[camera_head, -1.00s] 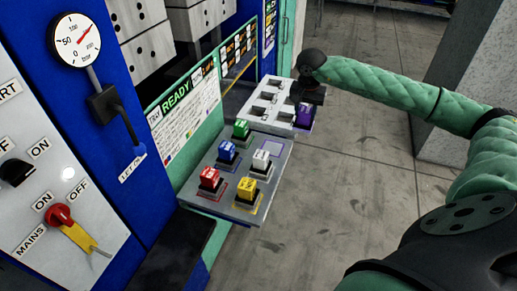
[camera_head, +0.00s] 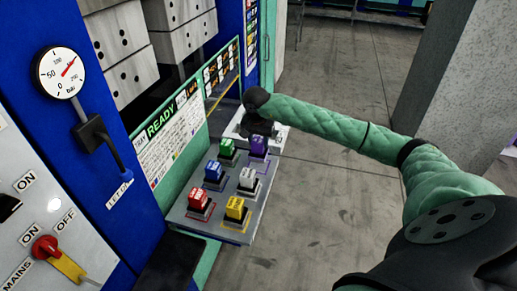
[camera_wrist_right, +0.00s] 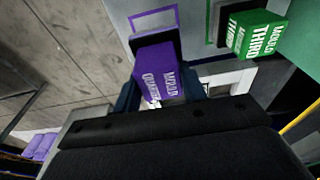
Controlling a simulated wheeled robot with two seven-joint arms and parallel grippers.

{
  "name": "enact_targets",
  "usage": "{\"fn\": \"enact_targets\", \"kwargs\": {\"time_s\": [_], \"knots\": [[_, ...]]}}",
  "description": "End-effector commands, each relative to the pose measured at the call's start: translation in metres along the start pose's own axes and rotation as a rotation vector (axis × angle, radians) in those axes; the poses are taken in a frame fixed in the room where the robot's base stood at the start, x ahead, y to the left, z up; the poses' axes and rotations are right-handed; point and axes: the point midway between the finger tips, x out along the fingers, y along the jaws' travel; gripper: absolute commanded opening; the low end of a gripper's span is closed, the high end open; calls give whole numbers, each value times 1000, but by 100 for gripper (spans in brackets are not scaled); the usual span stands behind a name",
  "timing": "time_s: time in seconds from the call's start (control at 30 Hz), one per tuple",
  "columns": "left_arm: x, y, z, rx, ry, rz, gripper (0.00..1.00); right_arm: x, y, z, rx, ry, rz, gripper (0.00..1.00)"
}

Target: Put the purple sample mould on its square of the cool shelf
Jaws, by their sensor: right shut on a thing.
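The purple mould (camera_head: 259,145) is at the far right corner of the grey cool shelf (camera_head: 222,191). My right gripper (camera_head: 258,132) is shut on it, and in the right wrist view the purple mould (camera_wrist_right: 158,82) sits between the two dark fingers. Its purple outlined square (camera_wrist_right: 153,19) shows just past its dark base in that view. The base overlaps part of the square; I cannot tell if it touches the shelf. My left gripper is not in view.
The green mould (camera_head: 227,148) stands close beside the purple one. Blue (camera_head: 213,171), white (camera_head: 247,180), red (camera_head: 198,199) and yellow (camera_head: 235,208) moulds stand on the shelf. A pale tray (camera_head: 274,139) lies behind it. The press panel borders the left; open floor lies right.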

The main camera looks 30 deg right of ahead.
Motion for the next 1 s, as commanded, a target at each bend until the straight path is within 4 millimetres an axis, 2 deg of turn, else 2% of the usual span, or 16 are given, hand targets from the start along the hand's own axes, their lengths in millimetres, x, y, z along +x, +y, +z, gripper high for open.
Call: {"fn": "enact_targets", "kwargs": {"time_s": [0.17,0.4,0.53,0.73,0.97,1.0], "knots": [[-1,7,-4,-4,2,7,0,10,-1,2,0,0,0,0],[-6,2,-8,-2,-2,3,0,37,0,6,0,0,0,0],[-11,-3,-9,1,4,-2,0,38,0,6,0,1,-2,0],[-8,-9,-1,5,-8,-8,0,39,0,6,0,1,-1,0],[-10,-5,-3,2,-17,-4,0,41,0,6,0,2,-1,0],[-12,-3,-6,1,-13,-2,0,41,0,6,0,0,0,49]]}}
